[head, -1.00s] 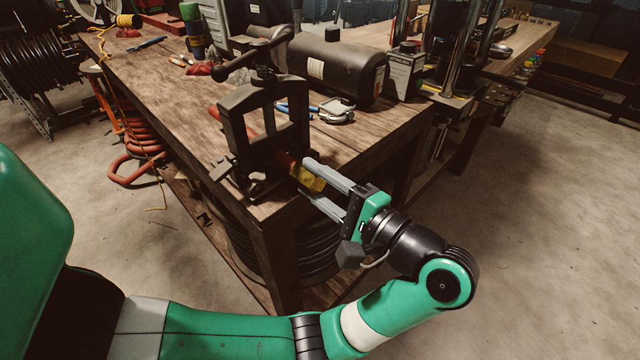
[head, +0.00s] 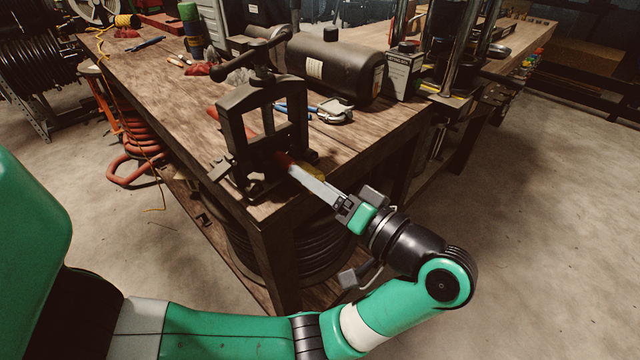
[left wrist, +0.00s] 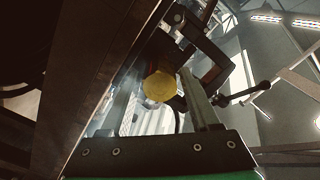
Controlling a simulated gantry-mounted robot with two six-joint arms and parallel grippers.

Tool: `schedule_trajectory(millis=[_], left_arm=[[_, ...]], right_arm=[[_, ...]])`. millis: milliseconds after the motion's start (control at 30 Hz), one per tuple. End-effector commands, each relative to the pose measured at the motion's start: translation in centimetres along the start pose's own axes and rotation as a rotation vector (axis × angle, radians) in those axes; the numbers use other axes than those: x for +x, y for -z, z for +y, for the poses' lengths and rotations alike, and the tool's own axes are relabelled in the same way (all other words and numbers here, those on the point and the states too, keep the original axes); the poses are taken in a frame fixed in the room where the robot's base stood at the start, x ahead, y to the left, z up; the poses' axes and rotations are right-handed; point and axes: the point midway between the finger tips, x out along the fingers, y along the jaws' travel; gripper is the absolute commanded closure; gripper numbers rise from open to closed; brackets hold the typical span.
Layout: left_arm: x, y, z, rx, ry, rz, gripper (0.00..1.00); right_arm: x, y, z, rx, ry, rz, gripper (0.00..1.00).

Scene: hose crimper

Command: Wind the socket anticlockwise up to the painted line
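The socket is a brass-yellow fitting (head: 318,173) on the end of a red hose (head: 284,160), held in a black clamp frame (head: 231,130) at the table's corner. In the left wrist view its round yellow end (left wrist: 160,86) faces the camera. My left gripper (head: 303,176) reaches in from the front right, one finger hiding part of the socket. In the left wrist view the fingers (left wrist: 160,95) stand either side of the socket with what looks like a narrow gap. I cannot make out the painted line. My right gripper is not in view.
The wooden table (head: 180,100) carries a dark tank (head: 335,68), a small box (head: 404,72) and a metal clamp tool (head: 336,110) behind the frame. Coiled red hose (head: 140,145) lies beside the table. The floor on the right is clear.

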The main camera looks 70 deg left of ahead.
Motion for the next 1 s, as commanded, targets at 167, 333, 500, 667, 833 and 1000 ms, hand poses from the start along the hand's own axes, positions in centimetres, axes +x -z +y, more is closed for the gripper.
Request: schedule_trajectory(millis=[167,333,500,667,833,1000], left_arm=[[0.0,0.0,0.0,0.002,0.0,0.0,0.35],[-0.4,-0.2,0.2,0.002,-0.001,0.0,0.35],[-2.7,-0.4,0.5,0.001,-0.003,0.002,0.35],[-4.6,0.1,0.0,0.005,-0.002,0.001,0.35],[-5.0,0.0,0.0,0.002,0.0,-0.001,0.35],[-5.0,0.0,0.0,0.003,0.0,-0.001,0.35]], right_arm=[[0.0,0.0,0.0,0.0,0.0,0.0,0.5],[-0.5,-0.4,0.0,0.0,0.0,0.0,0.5],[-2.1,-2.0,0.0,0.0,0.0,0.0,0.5],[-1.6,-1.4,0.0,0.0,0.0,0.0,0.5],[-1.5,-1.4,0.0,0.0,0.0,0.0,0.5],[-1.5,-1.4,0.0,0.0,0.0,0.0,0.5]])
